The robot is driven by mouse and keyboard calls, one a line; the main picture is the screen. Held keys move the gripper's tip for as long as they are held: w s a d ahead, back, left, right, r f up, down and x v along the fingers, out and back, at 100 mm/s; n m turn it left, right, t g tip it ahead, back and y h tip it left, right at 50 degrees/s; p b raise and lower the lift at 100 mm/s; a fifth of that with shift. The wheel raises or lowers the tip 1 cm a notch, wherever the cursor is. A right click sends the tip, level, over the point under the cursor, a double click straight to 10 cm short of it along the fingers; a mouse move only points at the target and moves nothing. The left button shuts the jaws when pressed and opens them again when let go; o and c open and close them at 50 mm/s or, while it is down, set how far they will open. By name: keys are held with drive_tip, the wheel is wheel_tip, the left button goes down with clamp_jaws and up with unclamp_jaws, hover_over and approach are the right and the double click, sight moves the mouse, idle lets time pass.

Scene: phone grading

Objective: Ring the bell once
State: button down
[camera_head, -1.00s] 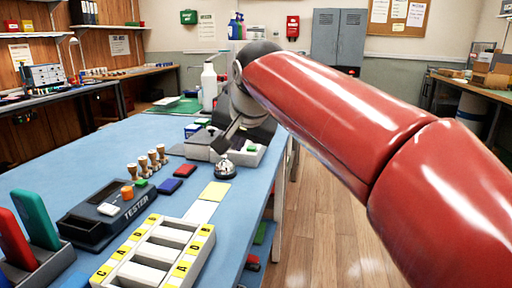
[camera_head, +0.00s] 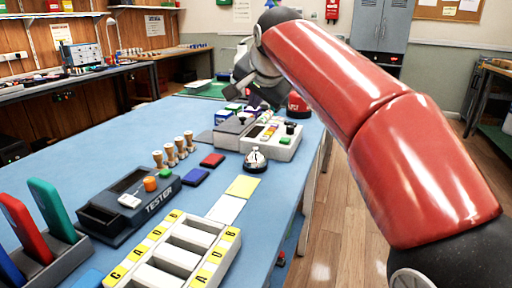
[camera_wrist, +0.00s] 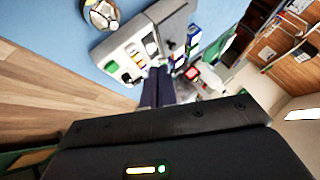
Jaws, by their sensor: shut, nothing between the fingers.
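The silver call bell (camera_head: 254,160) with its dark base stands upright on the blue table, in front of the grey device. It also shows at the top left of the wrist view (camera_wrist: 102,15). My gripper (camera_head: 246,98) is shut and empty. In the head view it hangs above and behind the bell, over the grey device, clear of the bell. In the wrist view the closed dark fingers (camera_wrist: 157,88) point towards the grey device, with the bell off to their upper left. My gripper's fingertips are small and partly hard to make out in the head view.
Yellow and white notes (camera_head: 243,186), a tester (camera_head: 130,205), several wooden stamps (camera_head: 175,152), ink pads and a lettered tray (camera_head: 180,250) lie nearer. The table's right edge is close to the bell.

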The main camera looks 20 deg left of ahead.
wheel_tip(320, 180, down, 8)
drive_tip(key=b, duration=0.5)
drive_tip(key=shift+f+b, duration=0.1)
drive_tip(key=shift+b, duration=0.2)
drive_tip(key=shift+f, duration=0.1)
idle(1.6)
drive_tip(key=shift+f, duration=0.3)
drive_tip(key=shift+f+b, duration=0.5)
drive_tip(key=shift+b, duration=0.1)
idle(0.5)
drive_tip(key=shift+r, duration=0.1)
drive_tip(key=shift+r+p, duration=0.85)
drive_tip(key=shift+p, duration=0.1)
wheel_tip(320, 180, up, 5)
drive_tip(key=p, duration=0.5)
